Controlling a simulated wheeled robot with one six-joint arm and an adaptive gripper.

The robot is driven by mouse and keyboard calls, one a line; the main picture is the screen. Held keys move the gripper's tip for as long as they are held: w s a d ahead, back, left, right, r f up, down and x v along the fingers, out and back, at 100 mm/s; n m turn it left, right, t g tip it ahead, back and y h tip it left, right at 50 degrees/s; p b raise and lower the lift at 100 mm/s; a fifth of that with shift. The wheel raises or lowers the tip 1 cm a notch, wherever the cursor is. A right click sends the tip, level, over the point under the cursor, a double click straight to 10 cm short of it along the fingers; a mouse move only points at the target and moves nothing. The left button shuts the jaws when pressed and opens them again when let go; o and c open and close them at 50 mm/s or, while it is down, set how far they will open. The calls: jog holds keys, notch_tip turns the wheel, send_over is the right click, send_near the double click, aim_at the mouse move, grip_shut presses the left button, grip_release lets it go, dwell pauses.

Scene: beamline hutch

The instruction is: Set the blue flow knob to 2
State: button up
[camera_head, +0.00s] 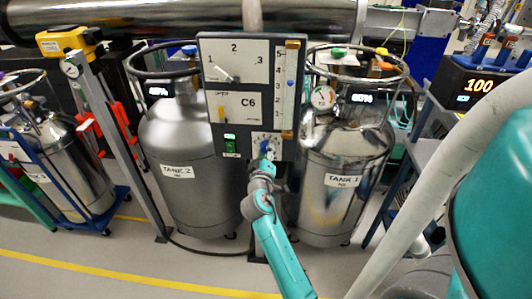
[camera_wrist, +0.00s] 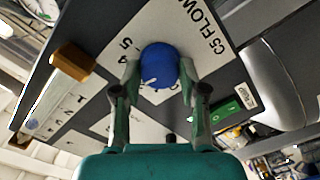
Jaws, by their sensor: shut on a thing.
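The blue flow knob (camera_wrist: 159,62) sits on a white dial plate (camera_wrist: 205,35) marked C5 FLOW. My gripper (camera_wrist: 158,80) is shut on the knob, one finger on each side. A white mark on the knob faces the lower left in the wrist view. The digits 4 and 5 show to its left; the lower digits are partly hidden by my fingers. In the head view, the knob (camera_head: 266,146) is low on the dark panel (camera_head: 240,183), with my gripper (camera_head: 265,160) just below it.
Tank 2 (camera_head: 180,135) and Tank 1 (camera_head: 345,150) stand on either side. A hose lies on the floor.

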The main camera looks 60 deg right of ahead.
jog(key=shift+n, duration=2.3)
jog(key=o, duration=1.1)
jog(key=shift+o, duration=0.2)
jog(key=shift+a, duration=0.1)
jog(key=v, duration=1.2)
jog(key=shift+f, duration=0.1)
